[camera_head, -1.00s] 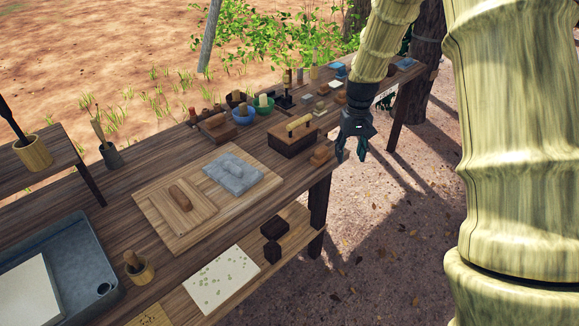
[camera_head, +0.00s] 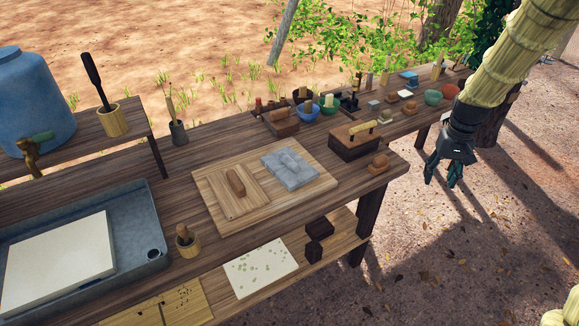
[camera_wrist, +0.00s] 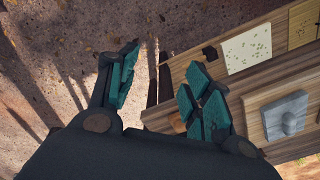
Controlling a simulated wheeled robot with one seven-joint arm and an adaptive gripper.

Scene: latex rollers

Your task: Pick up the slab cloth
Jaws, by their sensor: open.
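I cannot tell for certain which thing is the slab cloth. A blue, folded-looking piece (camera_head: 409,77) lies near the far end of the long table, too small to make out. A pale flat sheet or slab (camera_head: 62,262) lies in the grey tray at the left. A grey slab with a raised grip (camera_head: 289,169) lies on the wooden board; it also shows in the wrist view (camera_wrist: 287,116). My gripper (camera_head: 442,172) is open and empty, hanging off the table's right side. In the wrist view its spread fingers (camera_wrist: 165,85) have nothing between them.
The long table (camera_head: 215,150) holds a dark box (camera_head: 354,141), bowls and several small blocks. A lower shelf holds a speckled sheet (camera_head: 260,267) and dark blocks. A blue barrel (camera_head: 30,95) stands at left. Bare ground (camera_head: 450,260) lies right of the table.

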